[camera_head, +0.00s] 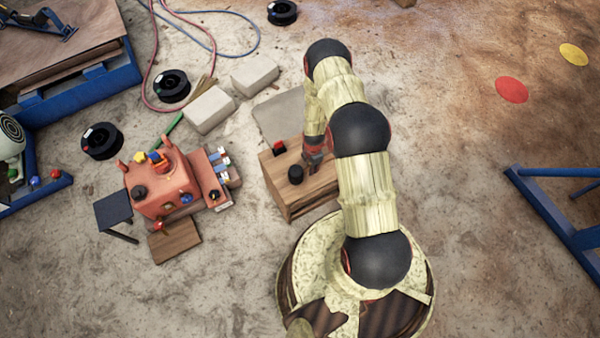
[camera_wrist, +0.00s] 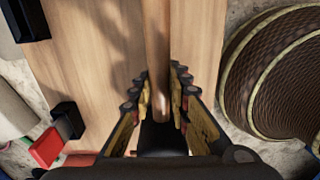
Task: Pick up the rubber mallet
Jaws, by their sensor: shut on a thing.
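My gripper (camera_wrist: 158,95) points down over a wooden block (camera_head: 311,194) with a pale wood top. In the wrist view its two fingers are shut on a brown wooden handle, the rubber mallet (camera_wrist: 157,40), which runs up the picture between them. In the head view my gripper (camera_head: 313,160) is low over the block's top, and the handle is hard to make out. A black cylinder (camera_head: 296,174) shows just left of my gripper; I cannot tell if it is the mallet's head. I cannot tell whether the mallet is clear of the wood.
A red-and-black item (camera_head: 279,148) lies at the block's upper left edge. Pale blocks (camera_head: 210,110) lie up and left. An orange machine model (camera_head: 163,183) stands left. A blue frame (camera_head: 555,215) stands at right. The floor towards the upper right is clear apart from flat discs (camera_head: 511,90).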

